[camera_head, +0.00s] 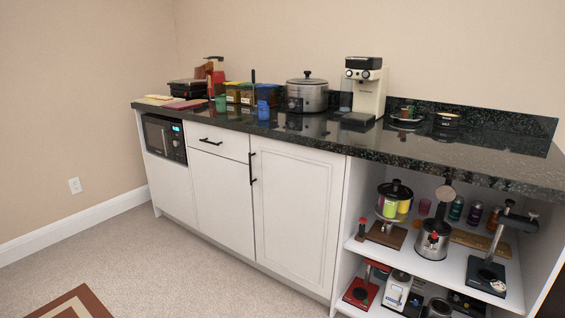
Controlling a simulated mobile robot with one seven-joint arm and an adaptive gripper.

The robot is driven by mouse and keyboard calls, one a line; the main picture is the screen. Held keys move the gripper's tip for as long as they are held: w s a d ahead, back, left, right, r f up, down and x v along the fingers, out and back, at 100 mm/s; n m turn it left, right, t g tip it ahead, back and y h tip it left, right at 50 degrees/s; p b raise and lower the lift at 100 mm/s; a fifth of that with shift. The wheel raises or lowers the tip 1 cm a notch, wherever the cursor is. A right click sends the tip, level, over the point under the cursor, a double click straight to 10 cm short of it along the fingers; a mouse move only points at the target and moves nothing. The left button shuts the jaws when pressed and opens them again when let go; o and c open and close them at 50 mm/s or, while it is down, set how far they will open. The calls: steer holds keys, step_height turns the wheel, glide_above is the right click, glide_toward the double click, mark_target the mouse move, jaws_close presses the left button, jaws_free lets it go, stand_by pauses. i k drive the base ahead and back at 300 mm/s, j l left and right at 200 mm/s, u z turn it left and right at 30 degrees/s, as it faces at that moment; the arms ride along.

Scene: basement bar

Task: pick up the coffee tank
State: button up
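A cream and black coffee machine (369,90) stands upright on the dark counter, right of the slow cooker. A dark, see-through container (346,95) stands at its left side; it looks like the coffee tank, but it is small and I cannot tell whether it is attached. My gripper is not in view.
The glossy dark counter (390,145) has free room in front of the coffee machine. A slow cooker (307,93), a blue cup (263,110) and several other items stand to the left. Crowded open shelves (395,263) are at the lower right. Carpet (190,270) lies clear before the cabinets.

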mark_target(346, 86)
steer(key=i+l+u, duration=0.2)
steer(key=i, duration=0.25)
steer(key=i+l+u, duration=0.2)
steer(key=i, duration=0.3)
steer(key=j, duration=0.1)
